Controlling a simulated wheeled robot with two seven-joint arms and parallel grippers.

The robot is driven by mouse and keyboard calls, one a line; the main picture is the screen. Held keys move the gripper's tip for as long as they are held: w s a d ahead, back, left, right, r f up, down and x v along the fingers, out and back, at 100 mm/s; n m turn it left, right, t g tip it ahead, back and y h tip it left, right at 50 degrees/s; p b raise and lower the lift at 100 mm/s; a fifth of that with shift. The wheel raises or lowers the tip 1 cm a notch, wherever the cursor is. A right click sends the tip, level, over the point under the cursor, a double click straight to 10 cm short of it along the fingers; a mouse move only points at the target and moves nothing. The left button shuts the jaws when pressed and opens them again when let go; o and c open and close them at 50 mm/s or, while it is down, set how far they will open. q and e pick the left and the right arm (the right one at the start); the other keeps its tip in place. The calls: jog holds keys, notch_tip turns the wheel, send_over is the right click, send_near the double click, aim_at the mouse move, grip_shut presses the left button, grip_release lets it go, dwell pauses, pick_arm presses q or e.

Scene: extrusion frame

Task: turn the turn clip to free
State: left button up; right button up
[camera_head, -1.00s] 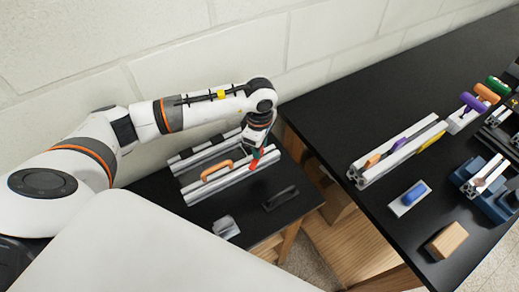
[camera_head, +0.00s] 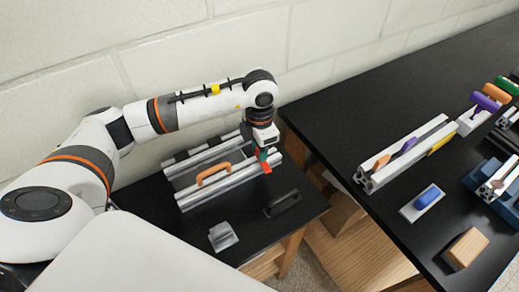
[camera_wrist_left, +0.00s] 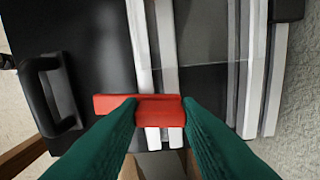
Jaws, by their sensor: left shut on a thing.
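The red turn clip (camera_head: 266,166) is at the right end of the near aluminium profile (camera_head: 230,180) on the small black table. In the left wrist view the red clip (camera_wrist_left: 112,104) lies crosswise over the profile's end and sticks out to the left, towards the black handle. My left gripper (camera_head: 264,156) points down at the clip. Its green fingers (camera_wrist_left: 160,106) are shut on the clip, one on each side of its middle part. The fingers hide part of it. My right gripper is not in view.
An orange handle (camera_head: 213,173) is on the profile left of the clip. A black handle (camera_head: 283,202) and a grey bracket (camera_head: 222,237) lie in front. A clear panel (camera_wrist_left: 210,35) lies between the profiles. A larger black table (camera_head: 340,110) with several parts stands right, across a gap.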

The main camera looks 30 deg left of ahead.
pick_arm(q)
jog(key=shift+r+n, duration=0.1)
jog(key=shift+n, duration=0.5)
jog(key=shift+w, duration=0.1)
jog(key=o, duration=1)
notch_tip(320, 180, up, 12)
jog(key=b, duration=0.2)
jog(key=shift+b, duration=0.4)
